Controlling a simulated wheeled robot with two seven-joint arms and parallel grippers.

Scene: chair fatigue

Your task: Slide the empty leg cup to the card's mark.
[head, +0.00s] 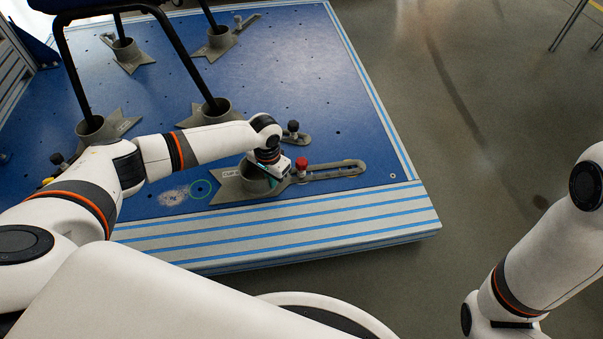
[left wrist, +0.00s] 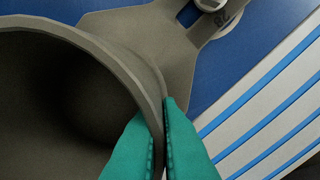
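The empty grey leg cup (head: 229,187) stands at the front of the blue board, with a labelled flared foot on its left and a slotted arm on its right. In the left wrist view its round wall (left wrist: 60,32) fills the left side, and its visible inside is empty. My left gripper (head: 268,175) is at the cup's rim. In the left wrist view its teal fingers (left wrist: 160,125) straddle the wall, one inside and one outside, closed on it. My right gripper is out of view.
A red knob (head: 302,165) stands on the slotted arm beside the cup. Other grey cups (head: 210,113) hold the chair's black legs (head: 183,52) behind. A small black knob (head: 293,126) stands behind the cup.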

